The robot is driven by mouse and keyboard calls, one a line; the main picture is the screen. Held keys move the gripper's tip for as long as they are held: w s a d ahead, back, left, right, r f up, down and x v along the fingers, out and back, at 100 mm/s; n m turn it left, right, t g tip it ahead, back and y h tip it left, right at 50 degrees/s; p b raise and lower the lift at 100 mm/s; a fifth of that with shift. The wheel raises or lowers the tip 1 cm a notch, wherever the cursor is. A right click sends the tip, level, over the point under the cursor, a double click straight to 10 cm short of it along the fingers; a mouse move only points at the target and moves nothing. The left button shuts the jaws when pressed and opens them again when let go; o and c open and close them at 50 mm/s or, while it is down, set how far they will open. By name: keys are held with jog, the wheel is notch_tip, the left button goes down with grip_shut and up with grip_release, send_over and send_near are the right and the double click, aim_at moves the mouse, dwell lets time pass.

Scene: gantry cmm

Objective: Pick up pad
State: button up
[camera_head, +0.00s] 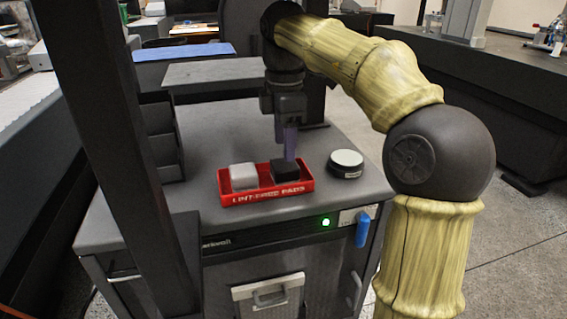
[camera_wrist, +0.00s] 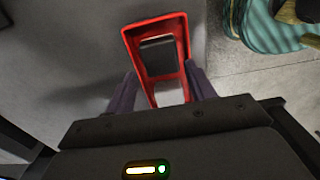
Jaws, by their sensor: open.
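A red tray (camera_head: 266,195) with white lettering that reads like "LINT-FREE PADS" sits on the grey cabinet top. A white pad (camera_head: 243,177) lies in its left part and a black pad (camera_head: 281,172) in its right part. My gripper (camera_head: 290,152) points down at the black pad, with purple fingers just over or beside it; the exact gap is unclear. In the wrist view, the black pad (camera_wrist: 158,52) lies in the tray (camera_wrist: 134,58) ahead of the open fingers (camera_wrist: 160,80). The white pad (camera_wrist: 168,93) shows partly, nearer the gripper body.
A round black item with a white top (camera_head: 346,160) stands right of the tray. A dark upright post (camera_head: 115,130) and a stepped dark rack (camera_head: 160,140) stand to the left. The cabinet top (camera_head: 215,145) is bare behind the tray.

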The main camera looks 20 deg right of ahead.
aim_at(286, 164)
jog(key=shift+f, duration=0.4)
notch_tip(286, 164, down, 5)
jog(key=b, duration=0.5)
jog(key=shift+s+f+b, duration=0.1)
jog(key=shift+s+b, duration=0.05)
jog(key=shift+b, duration=0.2)
jog(key=shift+c, duration=0.2)
jog(key=c, duration=0.6)
